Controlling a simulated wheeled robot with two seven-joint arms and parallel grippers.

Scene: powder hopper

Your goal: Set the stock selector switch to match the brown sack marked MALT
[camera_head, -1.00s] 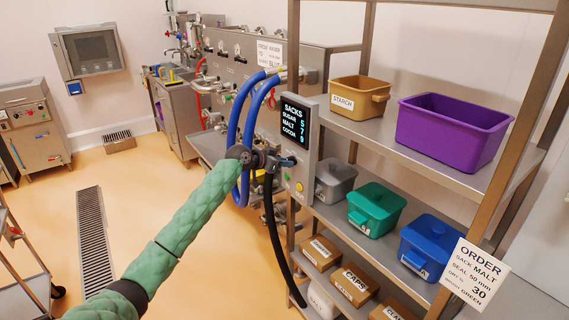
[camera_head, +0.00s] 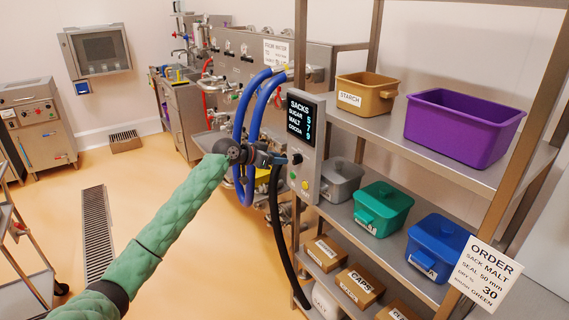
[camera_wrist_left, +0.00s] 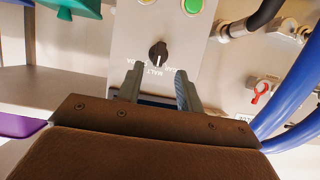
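The stock selector switch (camera_wrist_left: 158,54) is a black knob with a white mark on a grey panel (camera_wrist_left: 180,30). In the left wrist view its mark points down the picture, towards the upside-down MALT label; SUGAR and COCOA labels sit to either side, partly hidden by the fingers. My left gripper (camera_wrist_left: 158,88) is open, its two fingertips just short of the knob and apart from it. In the head view my left gripper (camera_head: 284,159) is in front of the panel (camera_head: 306,180). The panel's screen (camera_head: 300,118) lists SACKS: SUGAR 5, MALT 7, COCOA 9. No brown sack shows. My right gripper is not in view.
Blue hoses (camera_head: 242,125) and a black hose (camera_head: 279,225) hang close beside my left gripper. A shelf rack with a purple bin (camera_head: 462,128) stands to the right. An order sign (camera_head: 484,272) reads SACK MALT. The floor at left is mostly free.

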